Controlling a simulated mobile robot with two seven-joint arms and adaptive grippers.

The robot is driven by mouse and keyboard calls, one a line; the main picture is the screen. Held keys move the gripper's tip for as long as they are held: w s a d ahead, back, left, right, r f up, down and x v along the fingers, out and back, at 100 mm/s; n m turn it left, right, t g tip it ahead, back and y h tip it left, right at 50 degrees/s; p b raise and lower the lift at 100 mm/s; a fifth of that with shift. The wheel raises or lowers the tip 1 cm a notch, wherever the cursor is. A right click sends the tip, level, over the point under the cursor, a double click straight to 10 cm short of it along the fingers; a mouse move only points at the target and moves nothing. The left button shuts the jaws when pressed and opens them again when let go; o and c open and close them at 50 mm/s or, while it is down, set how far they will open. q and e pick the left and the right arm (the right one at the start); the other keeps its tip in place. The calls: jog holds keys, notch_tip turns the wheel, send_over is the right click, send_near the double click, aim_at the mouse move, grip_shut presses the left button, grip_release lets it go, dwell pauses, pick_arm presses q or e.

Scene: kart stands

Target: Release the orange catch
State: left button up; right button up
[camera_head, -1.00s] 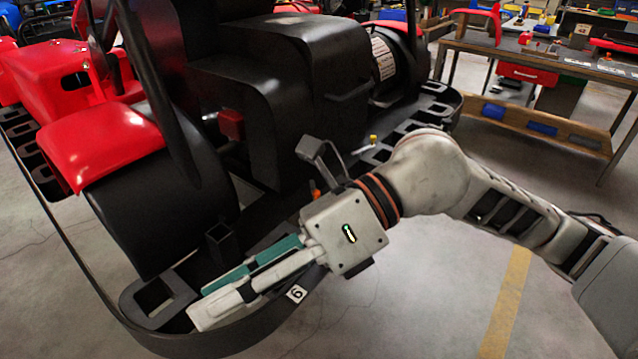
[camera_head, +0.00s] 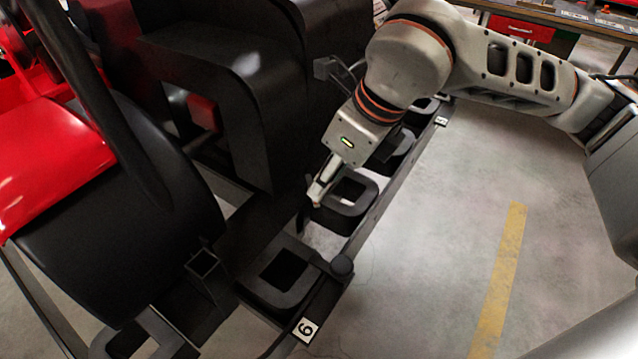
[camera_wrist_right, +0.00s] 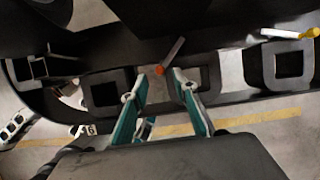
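The orange catch (camera_wrist_right: 160,71) shows in the right wrist view as a dark lever with an orange tip, standing by the kart's black slotted side rail (camera_wrist_right: 224,103). Its tip appears between the teal fingers of my right gripper (camera_wrist_right: 158,90), which are spread apart. I cannot tell how close they are to it in depth. In the head view my right gripper (camera_head: 319,197) points down over the rail beside the kart's black body. The orange tip is hidden there. My left gripper is not in view.
A yellow-tipped catch (camera_wrist_right: 310,33) lies farther right along the rail in the right wrist view. A number 6 tag (camera_head: 306,330) marks the rail's outer side. A red kart panel (camera_head: 50,160) is at left. The floor (camera_head: 440,240) to the right is clear.

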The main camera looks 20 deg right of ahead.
aim_at(320, 205)
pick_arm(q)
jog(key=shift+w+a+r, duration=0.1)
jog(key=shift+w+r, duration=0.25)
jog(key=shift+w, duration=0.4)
pick_arm(e)
jog(key=x, duration=0.3)
jog(key=shift+w+f, duration=0.1)
jog(key=shift+f, duration=0.05)
grip_shut()
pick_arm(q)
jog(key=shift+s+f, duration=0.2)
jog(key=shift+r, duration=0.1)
pick_arm(e)
jog(key=shift+a, duration=0.1)
